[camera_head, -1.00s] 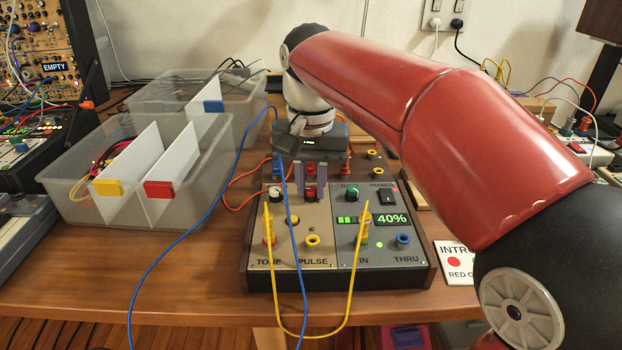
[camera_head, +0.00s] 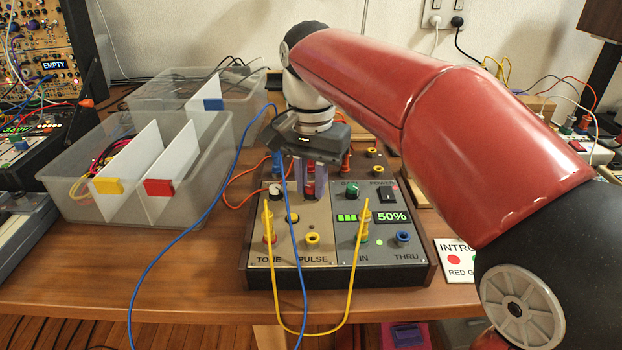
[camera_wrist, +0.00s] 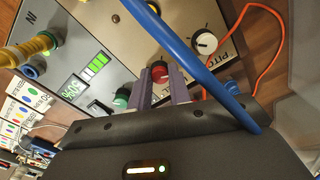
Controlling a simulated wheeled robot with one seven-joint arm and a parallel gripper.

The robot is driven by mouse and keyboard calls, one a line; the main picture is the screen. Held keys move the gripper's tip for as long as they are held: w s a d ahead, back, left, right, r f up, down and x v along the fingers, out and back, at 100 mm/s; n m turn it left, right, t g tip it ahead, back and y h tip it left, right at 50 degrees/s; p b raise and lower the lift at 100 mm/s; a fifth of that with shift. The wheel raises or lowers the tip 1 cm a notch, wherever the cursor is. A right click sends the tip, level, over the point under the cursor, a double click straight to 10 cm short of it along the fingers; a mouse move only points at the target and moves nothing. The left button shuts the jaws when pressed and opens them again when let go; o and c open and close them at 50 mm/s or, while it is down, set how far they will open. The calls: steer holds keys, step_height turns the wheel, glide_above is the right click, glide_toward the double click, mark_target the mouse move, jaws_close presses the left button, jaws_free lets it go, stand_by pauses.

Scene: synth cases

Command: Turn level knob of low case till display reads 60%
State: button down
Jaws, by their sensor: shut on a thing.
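The low case (camera_head: 340,278) sits on the table front and centre, its sloped panel facing me. Its green display (camera_head: 391,217) reads 50%; the display also shows at an angle in the wrist view (camera_wrist: 72,90). My gripper (camera_head: 309,188) points down at the panel, shut on a red knob (camera_wrist: 160,71), one finger on each side. The knob's label is hidden, so I cannot read that it is the level knob. A white knob (camera_wrist: 204,43) marked PITCH and a green knob (camera_head: 352,193) stand on either side of it.
A blue cable (camera_head: 216,205) passes close by my fingers, crossing the wrist view. A yellow cable (camera_head: 346,305) loops over the case front. Clear bins (camera_head: 75,205) with dividers stand left. The power switch (camera_head: 387,195) is right of the green knob.

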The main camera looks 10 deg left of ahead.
mark_target(310, 187)
steer(key=shift+r, duration=0.1)
steer(key=c, duration=1.3)
jaws_free()
steer(key=shift+r, duration=3.85)
steer(key=shift+s, duration=0.1)
